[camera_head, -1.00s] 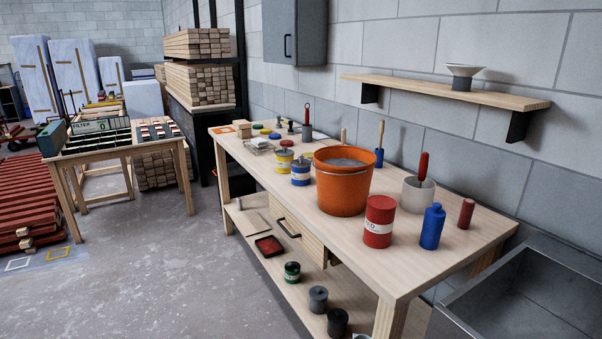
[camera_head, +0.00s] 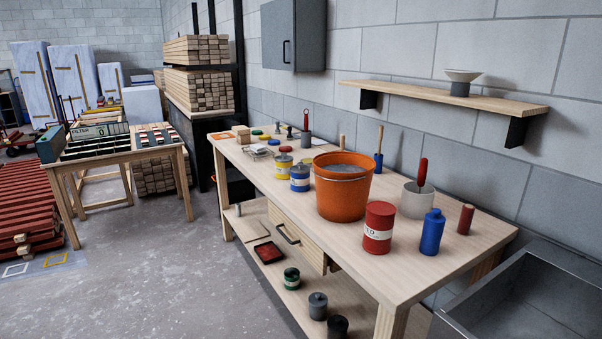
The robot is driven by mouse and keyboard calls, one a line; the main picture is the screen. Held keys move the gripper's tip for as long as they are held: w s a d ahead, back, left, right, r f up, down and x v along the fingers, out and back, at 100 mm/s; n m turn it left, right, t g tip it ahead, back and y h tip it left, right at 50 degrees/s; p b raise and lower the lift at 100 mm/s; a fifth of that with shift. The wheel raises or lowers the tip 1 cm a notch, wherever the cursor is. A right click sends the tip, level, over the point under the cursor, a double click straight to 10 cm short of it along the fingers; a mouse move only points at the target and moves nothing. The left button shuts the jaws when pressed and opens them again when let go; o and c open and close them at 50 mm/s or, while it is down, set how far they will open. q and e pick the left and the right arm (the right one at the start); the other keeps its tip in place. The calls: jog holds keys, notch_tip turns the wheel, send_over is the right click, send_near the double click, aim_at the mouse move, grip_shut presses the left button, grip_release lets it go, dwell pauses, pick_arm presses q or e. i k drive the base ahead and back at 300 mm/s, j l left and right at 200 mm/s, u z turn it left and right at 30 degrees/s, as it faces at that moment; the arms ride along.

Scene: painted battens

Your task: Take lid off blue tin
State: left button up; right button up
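The blue tin (camera_head: 300,180) stands upright on the wooden workbench (camera_head: 420,277), left of the orange bucket. It has a pale label band and a grey lid with a knob (camera_head: 300,170) on top. A yellow tin (camera_head: 283,170) with a similar grey lid stands just behind it to the left. A blue bottle-like container (camera_head: 432,233) stands near the front right of the bench. Neither of my grippers is in view.
The orange bucket (camera_head: 341,195) stands close beside the blue tin. A red tin (camera_head: 378,230) and a pale pot (camera_head: 416,200) stand to its right. A metal sink (camera_head: 535,300) adjoins the bench's right end. Open floor (camera_head: 170,280) lies left of the bench.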

aim_at(300, 168)
jog(key=i+j+z, duration=0.5)
jog(key=i+j, duration=0.7)
jog(key=j, duration=0.1)
